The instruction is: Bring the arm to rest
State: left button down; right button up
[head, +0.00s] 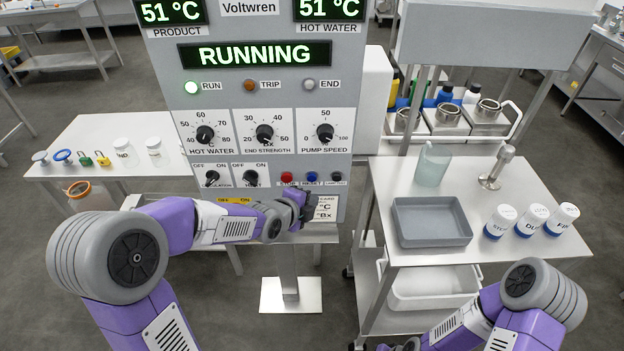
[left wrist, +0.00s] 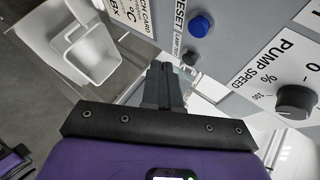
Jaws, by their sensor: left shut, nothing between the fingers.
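My left gripper (head: 305,207) is in front of the lower edge of the grey control panel (head: 350,90), near the row of small buttons and the batch card (head: 326,208). In the left wrist view its fingers (left wrist: 163,86) are together with nothing between them. The blue button (left wrist: 200,25) and the pump speed knob (left wrist: 295,100) are close by there. Contact with the panel cannot be made out. My right arm (head: 480,320) is low at the bottom right; its gripper (head: 385,347) is barely visible at the bottom edge.
A side table (head: 90,130) at left holds padlocks and jars.

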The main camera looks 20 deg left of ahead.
dwell(0.6)
pick_arm(q)
jog(key=s+d+f+n+g, duration=0.15)
jog(key=s+f+n, duration=0.3)
jog(key=f, duration=0.45)
jog(key=s+d+f+n+g, duration=0.1)
jog(key=s+f+n+g, duration=0.3)
jog(key=f, duration=0.5)
jog(key=s+d+f+n+g, duration=0.3)
jog(key=s+f+n+g, duration=0.2)
jog(key=s+f+n, duration=0.8)
jog(key=s+n, duration=0.1)
jog(key=s, duration=0.3)
jog(key=shift+d+f+h, duration=0.15)
jog(key=shift+f+h, duration=0.15)
jog(key=shift+f, duration=0.1)
